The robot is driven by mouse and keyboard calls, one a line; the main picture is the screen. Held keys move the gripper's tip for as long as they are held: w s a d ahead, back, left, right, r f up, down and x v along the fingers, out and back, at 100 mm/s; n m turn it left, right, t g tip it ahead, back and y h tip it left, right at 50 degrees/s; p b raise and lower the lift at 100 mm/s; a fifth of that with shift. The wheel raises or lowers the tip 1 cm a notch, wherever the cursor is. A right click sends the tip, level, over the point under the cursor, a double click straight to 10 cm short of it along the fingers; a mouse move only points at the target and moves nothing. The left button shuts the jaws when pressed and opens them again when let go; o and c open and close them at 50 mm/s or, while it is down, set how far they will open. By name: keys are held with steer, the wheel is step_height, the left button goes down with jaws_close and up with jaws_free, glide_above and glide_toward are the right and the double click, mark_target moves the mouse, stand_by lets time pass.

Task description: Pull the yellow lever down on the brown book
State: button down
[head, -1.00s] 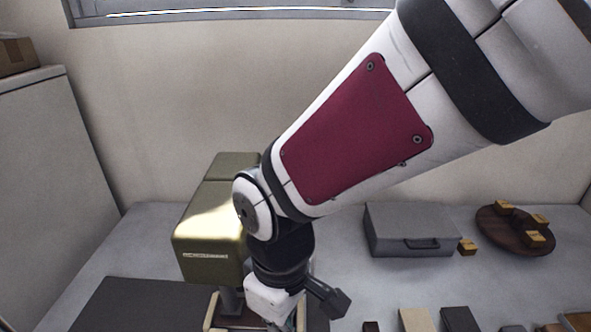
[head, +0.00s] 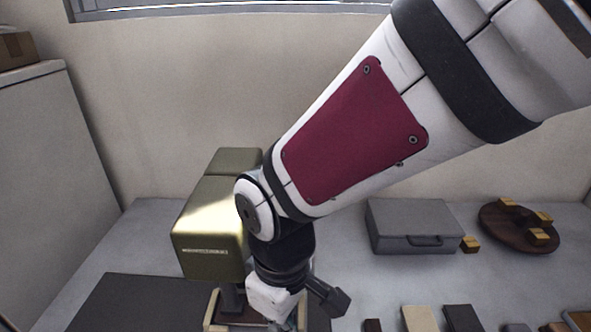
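An olive-gold press-like machine (head: 208,235) stands left of centre, with a dark post under its head. Below it, at the bottom edge, is a pale wooden frame (head: 210,312) with a brown surface inside, partly cut off. I cannot tell if that surface is the brown book. I cannot make out the yellow lever; my arm covers the machine's right side. My gripper (head: 288,322) points down just right of the post, at the frame's right part. Its fingertips are cut off by the bottom edge, so its opening and any contact are hidden.
A grey case (head: 412,228) lies at the back right. Beside it are a small yellow block (head: 470,244) and a round dark wooden board (head: 510,238) with several yellow blocks. Several flat pieces line the front right. A dark mat (head: 125,305) lies front left. A grey cabinet (head: 50,170) stands left.

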steer(key=shift+f, duration=0.1)
step_height(320, 180, up, 23)
steer(key=p, duration=1.3)
steer(key=shift+s+p, duration=0.35)
steer(key=shift+f, duration=0.1)
steer(key=d+r+m+t+b, duration=0.1)
steer(key=d+r+m, duration=0.15)
steer(key=d, duration=0.35)
steer(key=d+r+m+t+b, duration=0.1)
steer(key=d+m+t, duration=0.15)
steer(key=d, duration=0.35)
steer(key=s+d+f+m+t+b, duration=0.1)
steer(key=s+d+m+t+b, duration=0.1)
steer(key=s+d+m, duration=0.5)
steer(key=d+b, duration=0.1)
steer(key=d, duration=0.3)
steer(key=shift+s+f+m, duration=0.15)
steer(key=shift+s+m, duration=0.1)
steer(key=shift+m, duration=0.05)
